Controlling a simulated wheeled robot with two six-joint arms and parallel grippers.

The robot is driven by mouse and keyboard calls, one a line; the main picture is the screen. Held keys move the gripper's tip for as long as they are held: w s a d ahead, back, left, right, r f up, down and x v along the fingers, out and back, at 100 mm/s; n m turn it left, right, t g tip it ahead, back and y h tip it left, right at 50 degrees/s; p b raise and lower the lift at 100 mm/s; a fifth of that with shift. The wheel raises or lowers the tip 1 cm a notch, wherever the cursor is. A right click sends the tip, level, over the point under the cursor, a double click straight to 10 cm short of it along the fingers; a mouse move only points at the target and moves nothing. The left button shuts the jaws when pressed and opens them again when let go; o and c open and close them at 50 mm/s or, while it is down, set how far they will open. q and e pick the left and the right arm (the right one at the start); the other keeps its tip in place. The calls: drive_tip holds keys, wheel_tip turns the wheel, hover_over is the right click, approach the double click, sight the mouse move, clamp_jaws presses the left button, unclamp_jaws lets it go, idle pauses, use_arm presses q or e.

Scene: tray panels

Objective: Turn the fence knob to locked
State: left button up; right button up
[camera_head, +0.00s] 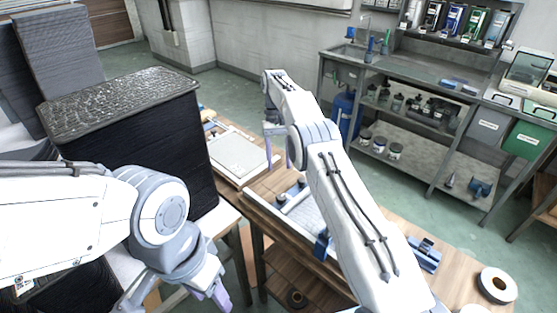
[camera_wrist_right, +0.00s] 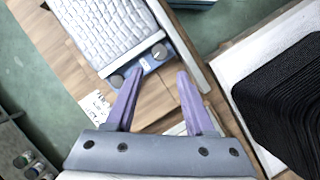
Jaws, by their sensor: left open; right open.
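In the right wrist view a blue fence bar (camera_wrist_right: 148,66) runs along the end of a tray with a white quilted panel (camera_wrist_right: 105,28). Two round grey knobs sit on it, one knob (camera_wrist_right: 158,51) at its right part and one knob (camera_wrist_right: 116,80) at its left part. I cannot tell which is the fence knob or how it is set. My right gripper (camera_wrist_right: 159,74) is open and empty, its fingers pointing toward the bar; it also shows in the head view (camera_head: 279,152). My left gripper (camera_head: 212,297) is low in the head view, open and away from the trays.
A tall black stack (camera_head: 130,140) stands left of the bench; it is at the right in the wrist view (camera_wrist_right: 285,100). Another pale tray (camera_head: 240,157) lies behind. A white tape roll (camera_head: 497,285) and a blue tool (camera_head: 425,255) lie at the bench's right.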

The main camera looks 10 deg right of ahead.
drive_tip(key=shift+o, duration=1.2)
drive_tip(key=n+t+b, duration=0.2)
drive_tip(key=n+t, duration=0.2)
drive_tip(key=n, duration=0.3)
approach(282, 197)
drive_tip(key=f, duration=0.4)
drive_tip(key=f+p, duration=0.1)
drive_tip(key=f, duration=0.3)
drive_tip(key=shift+s+a+f+p, duration=0.15)
drive_tip(key=shift+s+f+p, duration=0.05)
drive_tip(key=shift+f+p, duration=0.1)
